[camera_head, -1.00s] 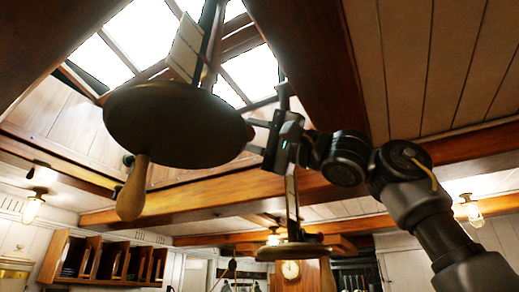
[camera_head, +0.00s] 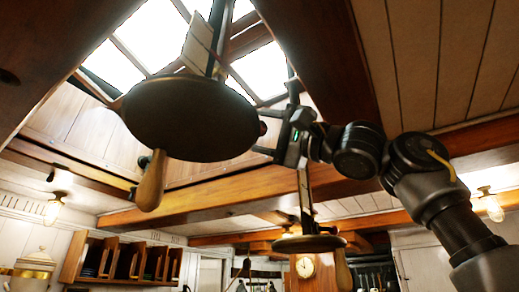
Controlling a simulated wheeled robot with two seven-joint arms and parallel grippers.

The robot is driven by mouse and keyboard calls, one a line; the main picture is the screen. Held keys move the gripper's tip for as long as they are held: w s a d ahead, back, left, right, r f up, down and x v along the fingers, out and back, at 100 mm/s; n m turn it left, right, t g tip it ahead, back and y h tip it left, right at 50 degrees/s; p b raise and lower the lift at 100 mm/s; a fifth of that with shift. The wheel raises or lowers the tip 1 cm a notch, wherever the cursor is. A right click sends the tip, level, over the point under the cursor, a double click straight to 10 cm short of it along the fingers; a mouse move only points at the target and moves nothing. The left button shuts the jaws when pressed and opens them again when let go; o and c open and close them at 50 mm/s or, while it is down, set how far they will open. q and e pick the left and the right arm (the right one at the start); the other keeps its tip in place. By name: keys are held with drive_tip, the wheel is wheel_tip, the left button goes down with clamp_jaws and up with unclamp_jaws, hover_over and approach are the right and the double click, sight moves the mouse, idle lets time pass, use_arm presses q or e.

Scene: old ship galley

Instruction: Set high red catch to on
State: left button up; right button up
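A large dark round disc (camera_head: 190,118) hangs below the skylight on an upright post, with a wooden handle (camera_head: 151,181) under its left side. A small dark red knob (camera_head: 262,128) shows at the disc's right edge; it looks like the red catch, but its on or off setting cannot be made out. My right gripper (camera_head: 264,132) comes in from the right with its fingers apart, one above and one below the knob. I cannot tell whether they touch it. My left gripper is out of view.
A second, smaller hanging disc (camera_head: 308,244) with a handle is lower and farther back. Wooden ceiling beams (camera_head: 325,60) run close above my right arm. A wall shelf (camera_head: 120,262), a lamp (camera_head: 54,208) and a clock (camera_head: 305,266) are farther off.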

drive_tip(key=shift+s+d+f+b, duration=0.1)
drive_tip(key=shift+d+f+b, duration=0.15)
drive_tip(key=shift+d+b, duration=0.15)
drive_tip(key=b+v, duration=0.5)
drive_tip(key=v, duration=0.5)
drive_tip(key=shift+r, duration=0.1)
